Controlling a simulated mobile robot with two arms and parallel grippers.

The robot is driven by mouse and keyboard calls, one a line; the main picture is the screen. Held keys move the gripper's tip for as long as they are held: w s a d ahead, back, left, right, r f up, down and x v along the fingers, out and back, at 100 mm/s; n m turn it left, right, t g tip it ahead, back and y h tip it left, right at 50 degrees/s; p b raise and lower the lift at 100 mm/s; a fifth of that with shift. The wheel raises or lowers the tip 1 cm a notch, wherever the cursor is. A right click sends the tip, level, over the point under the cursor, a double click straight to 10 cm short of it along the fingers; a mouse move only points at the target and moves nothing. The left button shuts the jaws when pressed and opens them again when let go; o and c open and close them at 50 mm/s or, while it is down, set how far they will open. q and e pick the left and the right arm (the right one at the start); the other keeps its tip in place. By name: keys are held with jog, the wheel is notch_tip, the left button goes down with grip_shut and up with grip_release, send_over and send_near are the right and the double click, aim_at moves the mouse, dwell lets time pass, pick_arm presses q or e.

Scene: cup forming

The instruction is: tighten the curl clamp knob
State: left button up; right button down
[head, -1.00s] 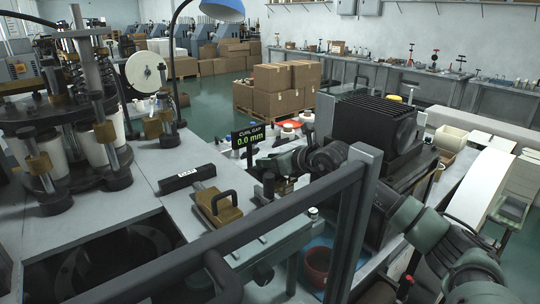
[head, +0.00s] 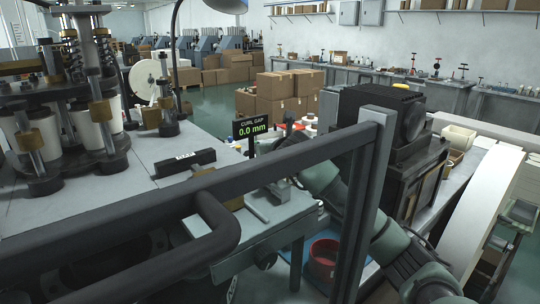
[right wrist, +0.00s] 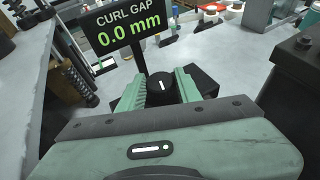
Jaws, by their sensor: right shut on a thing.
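The curl clamp knob (right wrist: 162,87) is a black round knob with a white line across its top, seen in the right wrist view. My right gripper (right wrist: 161,92) is shut on it, with one green finger at each side. The line on the knob points nearly straight up in the picture. Behind it the display sign (right wrist: 128,27) reads "CURL GAP 0.0 mm"; it also shows in the head view (head: 250,128). In the head view the dark frame bar partly hides my right arm and covers the knob. My left gripper is in neither view.
A dark guard frame (head: 375,190) crosses the front of the head view. A red bowl (head: 323,258) stands on a blue surface below. A black machine (head: 385,120) stands at right.

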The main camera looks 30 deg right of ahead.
jog(key=shift+f, duration=0.1)
jog(key=c, duration=1)
grip_release()
jog(key=shift+o, duration=0.2)
jog(key=shift+s+a+r, duration=0.15)
jog(key=shift+s+r, duration=0.05)
jog(key=shift+s, duration=0.25)
jog(key=b+v, duration=0.2)
jog(key=v, duration=0.4)
jog(key=shift+s+r, duration=0.15)
jog(key=shift+s, duration=0.2)
jog(key=shift+a, duration=0.15)
